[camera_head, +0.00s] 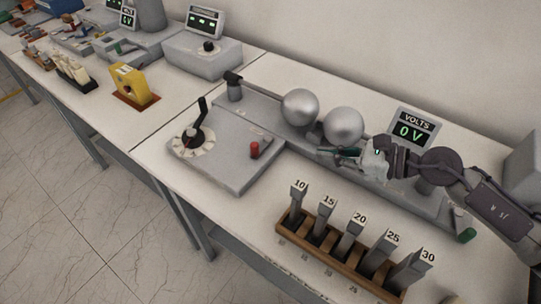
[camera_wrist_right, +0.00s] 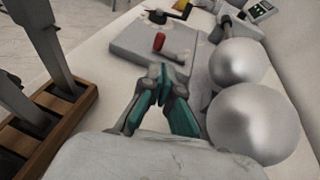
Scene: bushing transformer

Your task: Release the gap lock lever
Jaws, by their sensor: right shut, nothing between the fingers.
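The sphere gap has two shiny metal spheres, a left one (camera_head: 300,107) and a right one (camera_head: 344,125), on a long grey base (camera_head: 262,117). I cannot tell for sure which part is the gap lock lever. A green-ended handle (camera_head: 466,235) sticks out at the base's right end. My right gripper (camera_head: 323,151) is shut and empty, just in front of the right sphere, pointing left. In the right wrist view its fingertips (camera_wrist_right: 161,78) meet beside the spheres, short of the control box (camera_wrist_right: 128,42). My left gripper is not in view.
A wooden rack (camera_head: 318,250) of numbered gauges stands in front. A VOLTS display (camera_head: 411,129) reads 0 behind my right arm. Clear tabletop lies between box and rack.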

